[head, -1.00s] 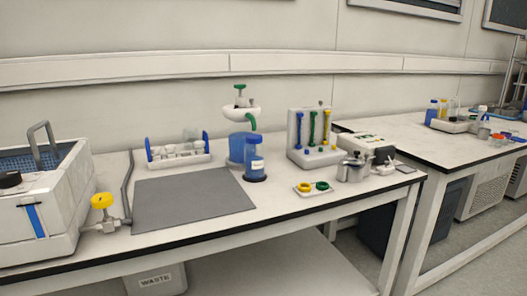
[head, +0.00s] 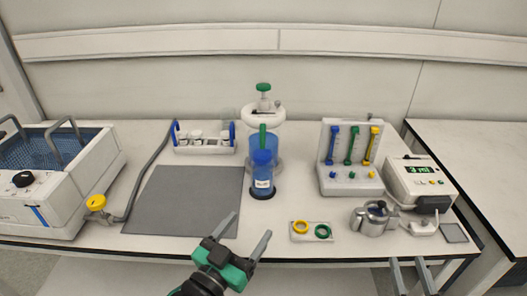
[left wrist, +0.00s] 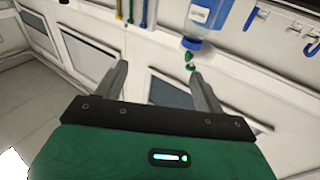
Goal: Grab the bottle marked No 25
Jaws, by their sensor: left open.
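A blue bottle (head: 261,172) with a white label stands in front of the white-and-green stirrer apparatus (head: 264,112); its label is too small to read. A rack (head: 205,150) with blue ends holds several small white-capped bottles (head: 197,138); I cannot read any number on them. My left gripper (head: 249,226) is open and empty, in front of the blue bottle and near the table's front edge. In the left wrist view its open jaws (left wrist: 158,70) are empty, with a blue labelled container (left wrist: 208,14) beyond. My right gripper (head: 408,262) shows only its two separated fingers at the lower right.
A grey mat (head: 185,200) lies left of the blue bottle. A plate with yellow and green rings (head: 311,231), a metal pot (head: 374,218), a valve stand (head: 350,165) and a display box (head: 420,180) stand to the right. A blue-basket bath (head: 75,190) is at the left.

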